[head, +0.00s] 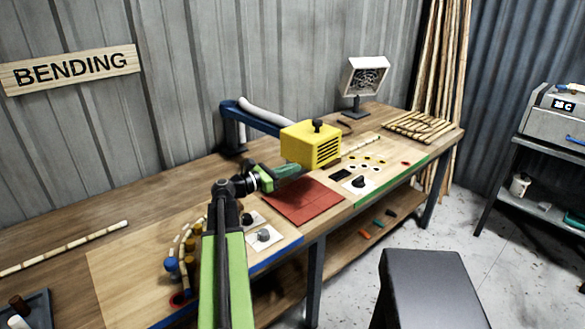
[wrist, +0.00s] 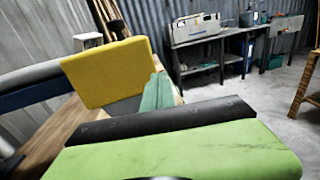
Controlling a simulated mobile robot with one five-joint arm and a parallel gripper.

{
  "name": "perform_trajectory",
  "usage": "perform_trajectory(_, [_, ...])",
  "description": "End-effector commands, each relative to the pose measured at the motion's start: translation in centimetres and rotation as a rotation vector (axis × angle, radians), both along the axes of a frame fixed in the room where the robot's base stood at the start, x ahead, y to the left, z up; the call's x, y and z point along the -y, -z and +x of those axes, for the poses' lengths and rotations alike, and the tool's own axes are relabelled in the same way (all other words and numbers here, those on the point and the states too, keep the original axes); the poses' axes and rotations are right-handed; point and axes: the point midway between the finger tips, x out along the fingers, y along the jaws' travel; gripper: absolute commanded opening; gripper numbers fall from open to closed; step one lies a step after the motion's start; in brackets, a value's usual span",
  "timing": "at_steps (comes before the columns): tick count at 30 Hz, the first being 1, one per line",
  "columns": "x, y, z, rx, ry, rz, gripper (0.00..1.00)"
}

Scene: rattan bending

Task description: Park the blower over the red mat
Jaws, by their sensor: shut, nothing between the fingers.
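The blower (head: 311,145) is a yellow box with dark vent slots on one side and a black knob on top. It hangs on a blue swing arm (head: 255,119) with a pale hose. The red mat (head: 303,201) lies flat on the bench, below and in front of the blower in the head view; I cannot tell how much of it the blower overhangs. My gripper (head: 291,171), with teal fingers, is shut and empty beside the blower's lower left. In the wrist view, the blower (wrist: 108,72) stands left of the fingers (wrist: 157,95). Contact is unclear.
A square fan-like unit (head: 364,77) stands at the back. Rattan pieces (head: 419,126) lie at the bench's right end. A dark knob on a white plate (head: 359,184) is right of the mat. A bent rattan piece and pegs (head: 186,246) are at left. A dark stool (head: 430,290) stands in front.

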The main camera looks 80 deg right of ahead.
Motion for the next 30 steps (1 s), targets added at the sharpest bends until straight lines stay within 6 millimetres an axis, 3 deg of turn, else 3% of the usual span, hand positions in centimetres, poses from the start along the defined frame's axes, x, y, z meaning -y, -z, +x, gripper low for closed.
perform_trajectory(9, [-6.4, 0.0, 4.0, 0.0, -0.003, 0.0, 0.0])
perform_trajectory(15, [-9.5, 0.0, 6.5, 0.0, 0.0, 0.0, 0.0])
perform_trajectory(21, [-10.6, 0.0, 7.4, 0.0, 0.001, 0.0, 0.0])
perform_trajectory(30, [-10.6, 0.0, 7.4, 0.0, 0.001, 0.0, 0.0])
